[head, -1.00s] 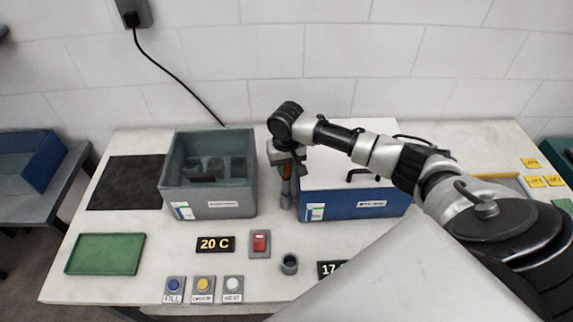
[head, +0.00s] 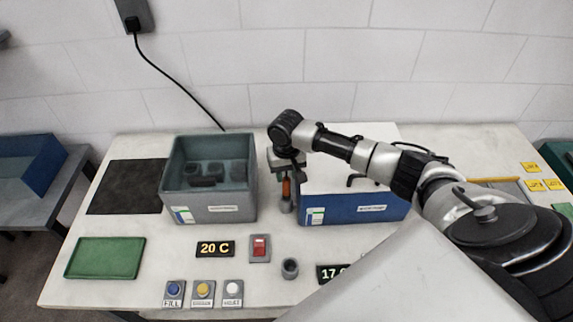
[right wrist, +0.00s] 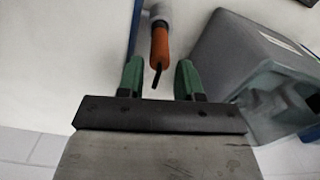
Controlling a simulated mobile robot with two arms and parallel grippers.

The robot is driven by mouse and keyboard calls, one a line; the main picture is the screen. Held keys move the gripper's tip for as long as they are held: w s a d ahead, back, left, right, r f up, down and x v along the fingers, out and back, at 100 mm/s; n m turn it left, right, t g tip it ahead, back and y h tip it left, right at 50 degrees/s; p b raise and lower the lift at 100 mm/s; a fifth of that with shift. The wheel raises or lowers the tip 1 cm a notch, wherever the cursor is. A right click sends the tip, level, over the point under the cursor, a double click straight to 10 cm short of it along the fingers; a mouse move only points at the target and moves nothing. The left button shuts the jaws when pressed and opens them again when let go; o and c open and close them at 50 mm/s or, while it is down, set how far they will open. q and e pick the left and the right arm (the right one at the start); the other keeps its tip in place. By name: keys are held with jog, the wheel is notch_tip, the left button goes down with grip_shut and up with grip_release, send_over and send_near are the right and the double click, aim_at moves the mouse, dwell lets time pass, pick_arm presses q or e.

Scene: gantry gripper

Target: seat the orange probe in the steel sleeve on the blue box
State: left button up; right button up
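The orange probe (head: 286,188) stands upright at the left end of the blue box (head: 355,208), and its lower end meets the grey steel sleeve (head: 286,206). In the right wrist view the probe (right wrist: 159,45) shows with a short dark lead at its near end, and its far end is at the pale sleeve (right wrist: 159,12). My right gripper (right wrist: 158,64) has its green fingers spread, one on each side of the probe's near end, with gaps on both sides. How deep the probe sits in the sleeve is hidden. My left gripper is not in view.
A grey open box (head: 218,212) stands close left of the sleeve; it also shows in the right wrist view (right wrist: 225,55). A green tray (head: 105,258) lies at left.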

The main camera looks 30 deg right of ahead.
notch_tip(320, 180, up, 13)
jog(key=b, duration=0.2)
dwell(0.6)
